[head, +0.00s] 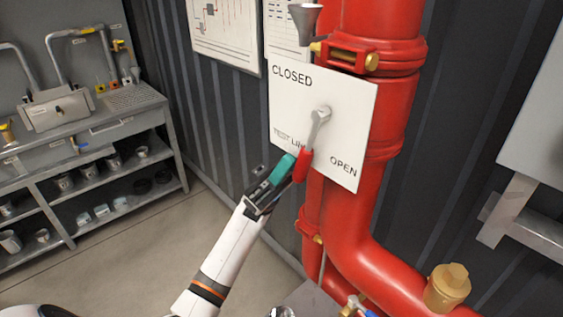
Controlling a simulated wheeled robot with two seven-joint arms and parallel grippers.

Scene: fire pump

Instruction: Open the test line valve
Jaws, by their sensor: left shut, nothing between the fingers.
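The test line valve is a grey lever (317,128) with a red grip (303,164). It pivots on a white plate (352,125) marked CLOSED at upper left, TEST LINE at lower left and OPEN at lower right. The lever points down and slightly left from its pivot, across the end of the word LINE and left of OPEN. My left gripper (284,169), with a teal fingertip pad showing, is shut and empty just left of the red grip. I cannot tell whether it touches the grip. My right gripper is not in view.
A thick red pipe (399,108) stands behind the plate and bends right at the bottom, near a brass cap (447,287). A small funnel (305,20) sits above the plate. A grey workbench (84,125) with shelves stands at left. The floor between is clear.

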